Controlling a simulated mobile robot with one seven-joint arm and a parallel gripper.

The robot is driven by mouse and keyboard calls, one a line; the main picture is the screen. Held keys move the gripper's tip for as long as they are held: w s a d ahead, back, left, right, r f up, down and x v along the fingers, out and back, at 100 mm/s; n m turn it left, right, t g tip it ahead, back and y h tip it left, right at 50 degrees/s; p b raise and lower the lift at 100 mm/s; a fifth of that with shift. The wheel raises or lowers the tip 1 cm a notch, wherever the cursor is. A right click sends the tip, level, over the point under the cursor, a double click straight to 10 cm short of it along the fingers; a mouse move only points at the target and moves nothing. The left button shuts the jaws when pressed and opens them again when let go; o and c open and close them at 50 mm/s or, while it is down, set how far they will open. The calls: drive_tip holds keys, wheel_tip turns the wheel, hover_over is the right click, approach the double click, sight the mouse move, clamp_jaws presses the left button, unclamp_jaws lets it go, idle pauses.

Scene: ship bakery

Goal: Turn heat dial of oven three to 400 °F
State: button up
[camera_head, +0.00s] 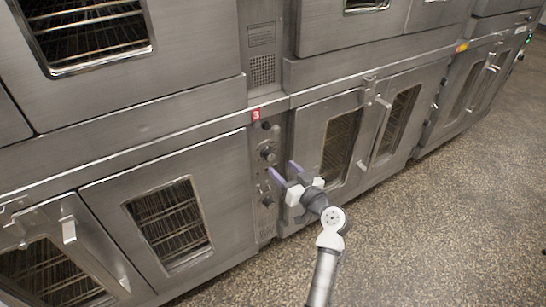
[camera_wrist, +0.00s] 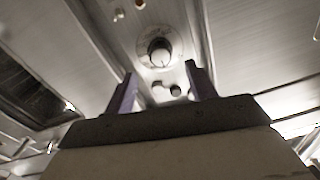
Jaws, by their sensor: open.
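A narrow control panel (camera_head: 266,180) runs down between two lower oven doors. A dark round dial (camera_head: 267,153) sits on its upper part, with another knob (camera_head: 267,200) lower down. My gripper (camera_head: 281,169) is open and empty in front of the panel, its purple fingers pointing at it. In the wrist view a dial with a pale round plate (camera_wrist: 159,52) lies ahead, beyond and between the fingertips of my gripper (camera_wrist: 162,82). The fingers appear apart from it. Small knobs or switches (camera_wrist: 168,90) show nearer. The dial markings are too small to read.
A red label (camera_head: 256,114) marks the panel top. A double-door oven (camera_head: 358,135) with protruding handles (camera_head: 378,125) stands right of the panel, and another oven door (camera_head: 170,215) stands left. Speckled floor (camera_head: 440,230) is clear at the right.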

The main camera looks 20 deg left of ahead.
sight(271, 158)
drive_tip(key=x, duration=0.6)
drive_tip(key=shift+w+a+p, duration=0.1)
drive_tip(key=shift+a+p, duration=0.05)
drive_tip(key=shift+p, duration=0.25)
drive_tip(key=shift+c, duration=0.3)
drive_tip(key=c, duration=0.9)
